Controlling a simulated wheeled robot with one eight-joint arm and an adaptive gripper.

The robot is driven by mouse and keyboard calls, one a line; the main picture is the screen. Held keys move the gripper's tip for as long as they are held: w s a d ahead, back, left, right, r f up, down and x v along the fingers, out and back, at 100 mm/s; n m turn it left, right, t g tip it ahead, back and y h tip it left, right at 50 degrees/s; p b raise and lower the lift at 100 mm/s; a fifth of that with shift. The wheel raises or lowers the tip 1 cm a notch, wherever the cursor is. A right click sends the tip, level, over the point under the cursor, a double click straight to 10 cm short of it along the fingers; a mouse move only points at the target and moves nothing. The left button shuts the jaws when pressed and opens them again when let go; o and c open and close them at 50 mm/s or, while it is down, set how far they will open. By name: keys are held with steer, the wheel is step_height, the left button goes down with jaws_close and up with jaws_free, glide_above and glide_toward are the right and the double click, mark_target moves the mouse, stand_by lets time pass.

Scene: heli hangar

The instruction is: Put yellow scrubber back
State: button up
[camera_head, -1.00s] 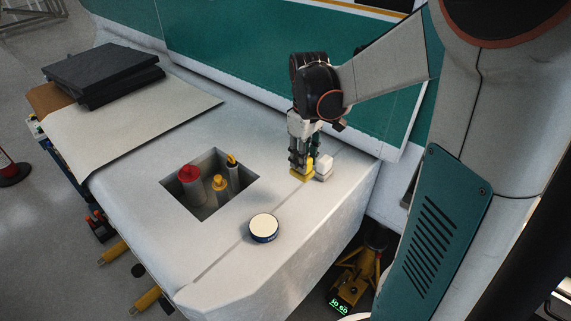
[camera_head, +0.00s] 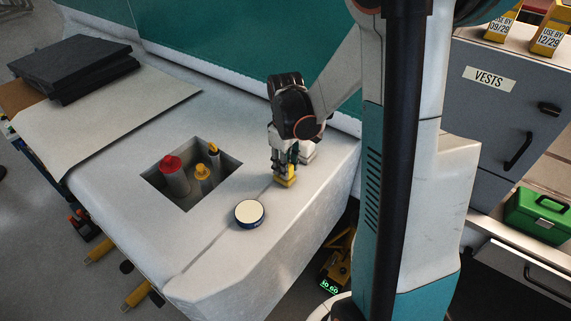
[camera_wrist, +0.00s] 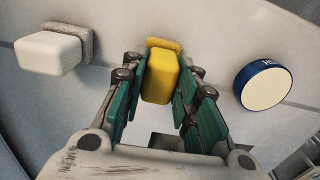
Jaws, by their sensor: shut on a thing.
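The yellow scrubber (camera_head: 285,181) is a small yellow block at the pale worktop, between the white scrubber and the round tin. My gripper (camera_head: 285,166) points down over it and is shut on it. In the wrist view the scrubber (camera_wrist: 160,76) sits between my two green-padded fingers (camera_wrist: 160,88), with its rough yellow pad at the far end. I cannot tell whether that pad touches the worktop. A similar white block (camera_wrist: 47,53) with a grey pad lies to the left in the wrist view. In the head view this white block (camera_head: 309,152) is partly behind my gripper.
A round blue-rimmed tin (camera_head: 249,213) lies on the worktop (camera_head: 228,262), right of the scrubber in the wrist view. A square recess (camera_head: 185,206) holds red- and yellow-topped cylinders. Black slabs (camera_head: 75,66) lie back left. A grey VESTS cabinet (camera_head: 500,120) and green box (camera_head: 538,215) stand right.

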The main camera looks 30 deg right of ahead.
steer(key=shift+f, duration=0.2)
steer(key=o, duration=0.9)
steer(key=shift+r, duration=0.1)
steer(key=shift+o, duration=0.2)
step_height(320, 180, up, 12)
steer(key=shift+p, duration=0.45)
steer(key=shift+s, duration=0.1)
